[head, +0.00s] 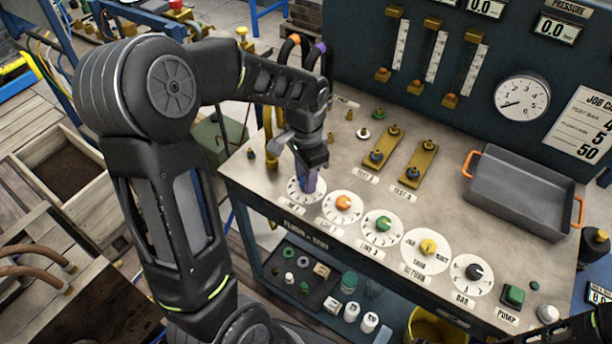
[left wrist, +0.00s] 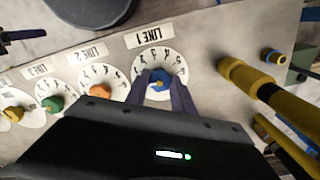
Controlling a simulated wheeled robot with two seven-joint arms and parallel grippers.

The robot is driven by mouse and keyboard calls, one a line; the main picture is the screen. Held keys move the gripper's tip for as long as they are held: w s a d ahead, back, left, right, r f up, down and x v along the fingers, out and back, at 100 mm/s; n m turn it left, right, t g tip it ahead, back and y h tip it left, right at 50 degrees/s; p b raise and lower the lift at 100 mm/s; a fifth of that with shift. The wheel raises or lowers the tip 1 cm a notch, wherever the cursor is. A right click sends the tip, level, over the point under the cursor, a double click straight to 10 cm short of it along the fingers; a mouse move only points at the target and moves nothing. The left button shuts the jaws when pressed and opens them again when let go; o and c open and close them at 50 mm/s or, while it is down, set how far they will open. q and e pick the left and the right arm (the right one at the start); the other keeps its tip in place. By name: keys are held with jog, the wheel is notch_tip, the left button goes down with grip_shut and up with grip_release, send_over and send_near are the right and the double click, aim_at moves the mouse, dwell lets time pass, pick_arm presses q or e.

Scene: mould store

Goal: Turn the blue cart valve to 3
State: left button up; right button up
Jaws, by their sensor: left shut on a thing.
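The blue valve knob (left wrist: 158,86) sits at the centre of a white numbered dial under the LINE 1 label, at the left end of the bench's row of dials. My left gripper (left wrist: 160,84) reaches down over it, its two fingers shut on either side of the knob. In the head view my left gripper (head: 307,183) stands over the white dial (head: 304,197) and hides most of the knob. The number the knob points at cannot be made out. My right gripper does not show; only a dark part of my arm appears at the lower right.
An orange knob (head: 343,202), a green knob (head: 383,223), a yellow knob (head: 428,247) and a black knob (head: 474,271) follow to the right. Yellow pipework (left wrist: 250,80) stands close beside the blue knob's dial. A grey tray (head: 525,190) lies at the bench's right.

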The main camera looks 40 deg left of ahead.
pick_arm(q)
jog(key=shift+m, duration=0.3)
grip_shut()
jog(key=m, duration=0.8)
jog(key=shift+m+p, duration=0.35)
jog(key=shift+m, duration=0.05)
jog(key=m+p, duration=0.1)
jog(key=m, duration=0.3)
jog(key=shift+w+m, duration=0.1)
jog(key=shift+m, duration=0.2)
jog(key=shift+m+p, duration=0.45)
jog(key=shift+m, duration=1.45)
jog(key=o, duration=1.1)
grip_release()
